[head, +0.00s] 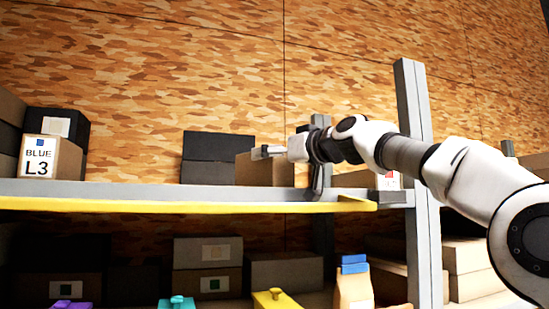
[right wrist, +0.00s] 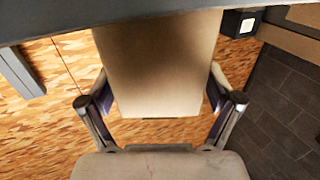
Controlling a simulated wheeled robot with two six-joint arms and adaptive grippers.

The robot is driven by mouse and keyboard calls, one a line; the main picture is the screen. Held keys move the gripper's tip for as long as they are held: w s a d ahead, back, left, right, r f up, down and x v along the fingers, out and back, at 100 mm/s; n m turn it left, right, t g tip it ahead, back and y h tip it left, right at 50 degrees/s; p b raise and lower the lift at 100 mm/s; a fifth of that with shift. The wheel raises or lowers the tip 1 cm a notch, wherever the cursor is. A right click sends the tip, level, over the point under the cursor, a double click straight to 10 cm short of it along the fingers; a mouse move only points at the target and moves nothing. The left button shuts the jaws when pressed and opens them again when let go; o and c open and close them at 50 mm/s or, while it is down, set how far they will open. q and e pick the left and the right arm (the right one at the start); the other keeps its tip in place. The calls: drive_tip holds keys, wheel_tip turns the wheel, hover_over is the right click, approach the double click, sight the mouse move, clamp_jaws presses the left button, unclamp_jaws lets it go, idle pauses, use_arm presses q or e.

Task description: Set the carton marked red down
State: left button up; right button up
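A plain brown carton (head: 262,170) is at the upper shelf, just above its front edge in the head view. Whether it touches the shelf board cannot be told. My right gripper (head: 290,165) is at this carton. In the right wrist view the carton (right wrist: 160,75) fills the space between the fingers (right wrist: 160,97), which lie against its two sides. No mark shows on its visible faces. A white label with a red mark (head: 389,181) shows at the right end of the upper shelf, partly behind my arm. My left gripper is not in view.
The upper shelf (head: 130,192) has a yellow front strip. A carton labelled BLUE L3 (head: 50,157) and dark boxes (head: 210,147) stand on it, with free room between them. A grey post (head: 415,130) rises at right. Several boxes and coloured items fill the level below.

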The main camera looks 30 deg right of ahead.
drive_tip(key=shift+s+r, duration=0.1)
drive_tip(key=shift+s, duration=0.1)
drive_tip(key=shift+w+r, duration=0.1)
drive_tip(key=shift+r, duration=0.05)
drive_tip(key=shift+w+r+p, duration=0.1)
drive_tip(key=shift+r+p, duration=0.4)
drive_tip(key=shift+p, duration=0.2)
drive_tip(key=b, duration=0.2)
drive_tip(key=s+f+b, duration=0.1)
drive_tip(key=b, duration=0.1)
drive_tip(key=shift+s+d+f, duration=0.1)
drive_tip(key=shift+s+d, duration=0.05)
drive_tip(key=shift+s, duration=0.15)
drive_tip(key=s+d+r+b, duration=0.1)
drive_tip(key=s+b, duration=0.6)
drive_tip(key=s, duration=0.3)
drive_tip(key=shift+s+d, duration=0.25)
drive_tip(key=shift+d, duration=0.1)
drive_tip(key=shift+w, duration=0.1)
